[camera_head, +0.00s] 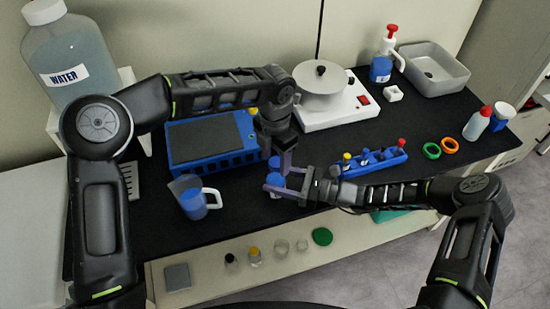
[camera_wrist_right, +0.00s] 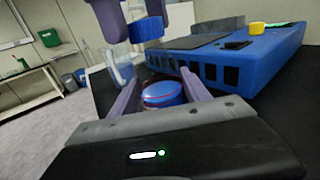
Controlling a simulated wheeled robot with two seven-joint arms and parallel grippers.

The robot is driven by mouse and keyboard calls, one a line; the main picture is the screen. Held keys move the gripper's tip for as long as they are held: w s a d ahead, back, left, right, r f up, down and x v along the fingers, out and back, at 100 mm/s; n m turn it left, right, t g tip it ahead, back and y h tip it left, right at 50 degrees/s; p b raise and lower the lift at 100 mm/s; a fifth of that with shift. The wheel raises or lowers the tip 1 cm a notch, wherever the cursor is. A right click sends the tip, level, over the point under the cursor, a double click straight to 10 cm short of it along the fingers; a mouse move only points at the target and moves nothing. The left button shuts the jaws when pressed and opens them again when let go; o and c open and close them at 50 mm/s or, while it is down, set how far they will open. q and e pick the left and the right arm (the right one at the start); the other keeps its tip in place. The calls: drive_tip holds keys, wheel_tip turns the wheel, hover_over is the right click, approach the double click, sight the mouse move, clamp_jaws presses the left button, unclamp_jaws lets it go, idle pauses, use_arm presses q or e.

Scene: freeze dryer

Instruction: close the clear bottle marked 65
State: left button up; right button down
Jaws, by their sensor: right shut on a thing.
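My right gripper (camera_head: 276,187) is shut on a small bottle (camera_head: 275,194) with blue at its top, near the front of the black bench. In the right wrist view the bottle's blue round top (camera_wrist_right: 163,93), with a thin red line, sits between the right fingers (camera_wrist_right: 160,92). My left gripper (camera_head: 281,160) points down just above and is shut on a blue cap (camera_head: 274,162). The cap also shows in the wrist view (camera_wrist_right: 146,29), apart from the bottle and slightly to its left. I cannot read the number 65 on the bottle.
A blue box with a grey top (camera_head: 208,140) and a blue-filled beaker (camera_head: 192,200) stand to the left. A blue rack (camera_head: 372,162) with colored-capped items is on the right. A hotplate (camera_head: 340,110) with a pot stands behind. Several small vessels are on the lower shelf.

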use_arm(q)
drive_tip(key=shift+r, duration=2.25)
drive_tip(key=shift+c, duration=0.5)
